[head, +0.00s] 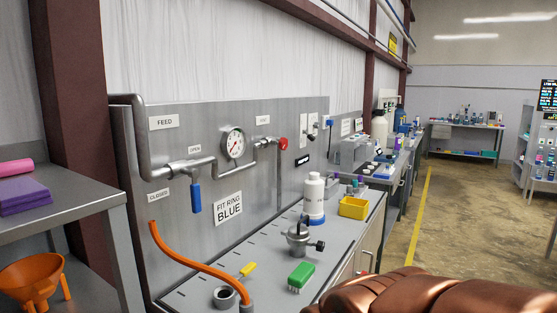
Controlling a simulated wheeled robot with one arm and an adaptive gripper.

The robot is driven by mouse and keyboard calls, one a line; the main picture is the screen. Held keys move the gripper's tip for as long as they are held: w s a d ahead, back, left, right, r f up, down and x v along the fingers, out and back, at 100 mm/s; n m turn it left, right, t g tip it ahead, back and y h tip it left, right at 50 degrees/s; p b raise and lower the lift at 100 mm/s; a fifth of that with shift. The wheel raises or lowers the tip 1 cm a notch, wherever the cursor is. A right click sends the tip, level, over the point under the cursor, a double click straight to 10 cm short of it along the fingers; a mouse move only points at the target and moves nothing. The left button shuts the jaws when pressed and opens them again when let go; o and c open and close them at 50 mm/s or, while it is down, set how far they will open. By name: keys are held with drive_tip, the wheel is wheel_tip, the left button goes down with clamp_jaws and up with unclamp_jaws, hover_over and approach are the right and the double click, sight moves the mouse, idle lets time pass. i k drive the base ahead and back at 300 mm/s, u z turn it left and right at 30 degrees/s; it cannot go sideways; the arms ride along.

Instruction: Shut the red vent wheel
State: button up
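The red vent wheel (283,144) is small and sits at the end of the pipe on the grey metal panel (258,190), right of the round gauge (233,142). A thin tube runs down the panel below it. Whether the wheel is open or shut cannot be told from here. The blue-handled feed valve (196,197) is on the same pipe farther left, its handle hanging down. My gripper is not in view.
The bench below holds an orange hose (190,262), a green brush (301,275), a metal fitting (299,239), a white bottle (314,197) and a yellow bin (354,208). An orange funnel (32,283) is at the lower left. The floor (465,220) at right is clear.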

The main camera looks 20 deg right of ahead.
sight(283, 143)
drive_tip(key=z, duration=1.4)
drive_tip(key=i, duration=1.85)
drive_tip(key=u, duration=2.1)
